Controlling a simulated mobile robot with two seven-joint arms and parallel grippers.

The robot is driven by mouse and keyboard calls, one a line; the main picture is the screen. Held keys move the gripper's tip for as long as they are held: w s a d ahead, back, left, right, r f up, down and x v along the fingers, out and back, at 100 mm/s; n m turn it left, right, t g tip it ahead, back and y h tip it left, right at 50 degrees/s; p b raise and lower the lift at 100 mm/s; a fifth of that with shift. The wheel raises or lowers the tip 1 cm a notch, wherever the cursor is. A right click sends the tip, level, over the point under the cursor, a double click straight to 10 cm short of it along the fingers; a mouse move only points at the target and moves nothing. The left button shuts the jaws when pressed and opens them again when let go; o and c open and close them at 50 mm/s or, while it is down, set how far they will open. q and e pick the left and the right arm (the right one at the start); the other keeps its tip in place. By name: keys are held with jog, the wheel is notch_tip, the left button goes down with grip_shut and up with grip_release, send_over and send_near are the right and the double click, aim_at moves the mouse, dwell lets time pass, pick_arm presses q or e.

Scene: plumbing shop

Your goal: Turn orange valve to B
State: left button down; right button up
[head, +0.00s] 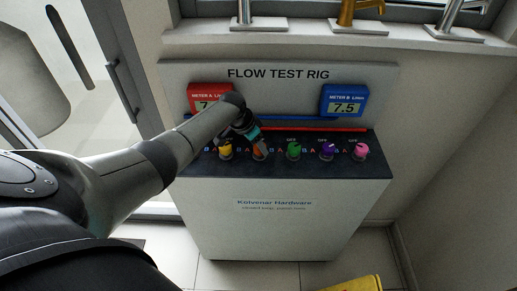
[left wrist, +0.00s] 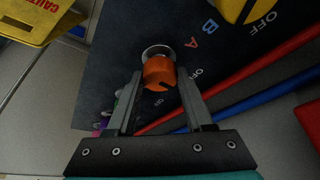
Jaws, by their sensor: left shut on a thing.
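The orange valve (head: 259,152) is second from the left in the row of valves on the rig's dark top, partly hidden by my left gripper (head: 255,142). In the left wrist view the orange valve (left wrist: 158,71) sits between the two fingertips of my left gripper (left wrist: 160,80), which is shut on it. A dark mark shows on its gripper-side face; I cannot tell which letter it points to. A blue B (left wrist: 209,27) and a red A (left wrist: 193,43) are printed on the panel beside it. My right gripper is in neither view.
A yellow valve (head: 226,151) is left of the orange one; green (head: 293,151), purple (head: 327,150) and pink (head: 360,151) valves are to the right. The red meter A (head: 207,94) is partly covered by my arm; blue meter B (head: 344,101) reads 7.5. Red and blue pipes run behind the valves.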

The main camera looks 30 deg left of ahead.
pick_arm(q)
jog(key=m+g+h+b, duration=0.1)
jog(key=m+b, duration=0.2)
jog(key=b, duration=0.1)
jog(key=m+h+b, duration=0.1)
jog(key=m+b, duration=0.2)
jog(key=m+g+b, duration=0.1)
jog(key=m+b, duration=0.2)
jog(key=b, duration=0.1)
jog(key=shift+w+a+f+g+h+b, duration=0.2)
jog(key=shift+g+h+b, duration=0.1)
jog(key=shift+h+b, duration=0.1)
jog(key=shift+r+m+g+b, duration=0.15)
jog(key=shift+m+g+b, duration=0.15)
jog(key=shift+m+b, duration=0.7)
jog(key=shift+c, duration=1.4)
grip_release()
jog(key=shift+r, duration=0.15)
jog(key=p+v, duration=0.2)
jog(key=v, duration=1.3)
jog(key=shift+s, duration=0.15)
